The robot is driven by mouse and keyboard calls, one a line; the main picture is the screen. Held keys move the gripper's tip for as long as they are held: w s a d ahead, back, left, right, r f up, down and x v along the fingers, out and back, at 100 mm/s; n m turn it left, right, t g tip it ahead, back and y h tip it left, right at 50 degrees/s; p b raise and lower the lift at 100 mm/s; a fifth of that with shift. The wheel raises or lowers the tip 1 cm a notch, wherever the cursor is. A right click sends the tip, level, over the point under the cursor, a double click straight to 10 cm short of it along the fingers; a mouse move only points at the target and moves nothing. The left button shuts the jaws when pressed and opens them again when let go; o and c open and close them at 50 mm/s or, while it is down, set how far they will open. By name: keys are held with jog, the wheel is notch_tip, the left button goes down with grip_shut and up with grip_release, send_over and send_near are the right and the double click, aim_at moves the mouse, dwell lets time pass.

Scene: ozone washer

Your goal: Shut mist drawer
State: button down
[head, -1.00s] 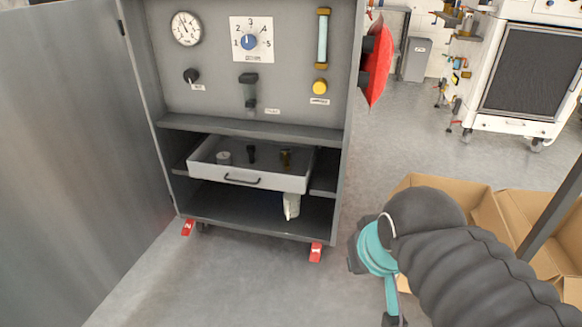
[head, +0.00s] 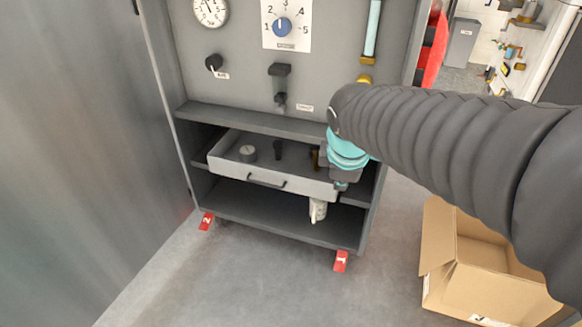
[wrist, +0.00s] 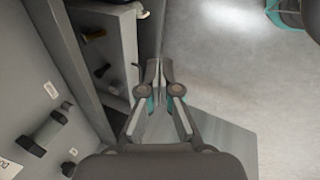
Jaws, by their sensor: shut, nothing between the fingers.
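The mist drawer (head: 265,181) is a light grey tray with a dark handle (head: 266,182) on its front. It is pulled out of the cabinet's middle opening, with several small fittings inside. In the wrist view the drawer (wrist: 122,22) is at the upper left, seen from above. My gripper (head: 341,186) is at the right end of the drawer front in the head view and hides that corner. In the wrist view my gripper (wrist: 159,70) has its fingertips together and empty, just beside the drawer's front. I cannot tell whether they touch it.
The cabinet (head: 230,112) has a gauge, dial and knobs above the drawer. Its open door (head: 80,160) stands at the left. An open cardboard box (head: 440,255) is at the lower right. Floor in front is clear.

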jog(key=w+a+f+n, duration=0.3)
jog(key=w+a+n, duration=0.3)
jog(key=w+n, duration=0.25)
jog(key=n, duration=0.8)
send_over(294, 184)
jog(key=s+a, duration=0.1)
jog(key=s, duration=0.3)
jog(key=shift+h, duration=0.4)
jog(key=f, duration=1.3)
jog(key=shift+w+a+f, duration=0.1)
jog(key=shift+w+f, duration=0.15)
jog(key=shift+f, duration=0.15)
jog(key=shift+w+d, duration=0.25)
jog(key=shift+w, duration=0.45)
